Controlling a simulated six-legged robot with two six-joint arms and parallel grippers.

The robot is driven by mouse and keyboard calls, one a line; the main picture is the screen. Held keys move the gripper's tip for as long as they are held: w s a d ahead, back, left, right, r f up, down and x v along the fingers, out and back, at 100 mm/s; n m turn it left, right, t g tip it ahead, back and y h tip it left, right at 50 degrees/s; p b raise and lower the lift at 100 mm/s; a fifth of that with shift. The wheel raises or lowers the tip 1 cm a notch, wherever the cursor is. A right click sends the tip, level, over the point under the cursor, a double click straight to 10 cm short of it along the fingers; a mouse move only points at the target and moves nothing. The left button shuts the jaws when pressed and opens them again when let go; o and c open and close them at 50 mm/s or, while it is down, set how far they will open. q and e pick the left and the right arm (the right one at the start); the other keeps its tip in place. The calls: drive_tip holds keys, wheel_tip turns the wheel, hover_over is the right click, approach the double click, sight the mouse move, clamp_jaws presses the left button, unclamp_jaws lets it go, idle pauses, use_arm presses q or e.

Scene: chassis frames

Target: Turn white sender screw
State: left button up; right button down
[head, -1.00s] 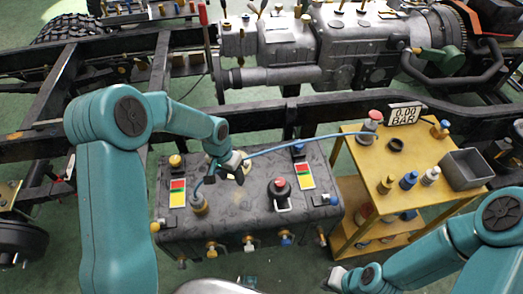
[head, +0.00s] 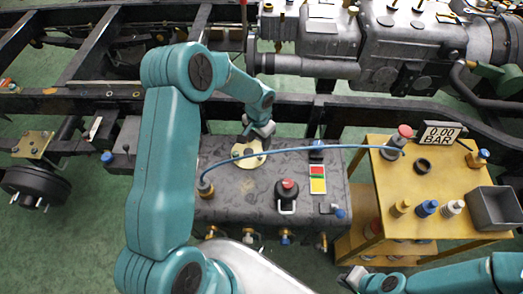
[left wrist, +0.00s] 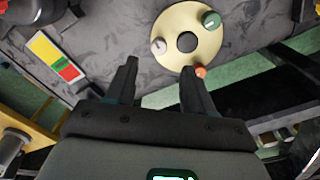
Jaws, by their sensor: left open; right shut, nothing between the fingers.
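The round cream sender plate (head: 248,156) sits on top of the dark grey tank. In the left wrist view the plate (left wrist: 178,20) carries a white screw (left wrist: 158,46), a green screw (left wrist: 211,20) and an orange-red screw (left wrist: 200,72) around a dark centre. My left gripper (left wrist: 159,70) is open and empty, with the white screw beyond the gap between its fingertips, apart from them. In the head view my left gripper (head: 262,131) is at the far edge of the plate. My right gripper (head: 352,277) is shut and empty at the lower right, away from the tank.
A blue hose (head: 290,149) arches from the tank fitting (head: 205,187) to the yellow cart (head: 385,180). A red-topped black valve (head: 287,190) and a red-yellow label (head: 317,180) are on the tank (head: 235,209). The black frame rail (head: 400,115) runs behind.

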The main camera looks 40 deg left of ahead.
sight(260, 155)
use_arm(q)
wheel_tip(260, 155, down, 8)
drive_tip(key=shift+w+f, duration=0.1)
clamp_jaws()
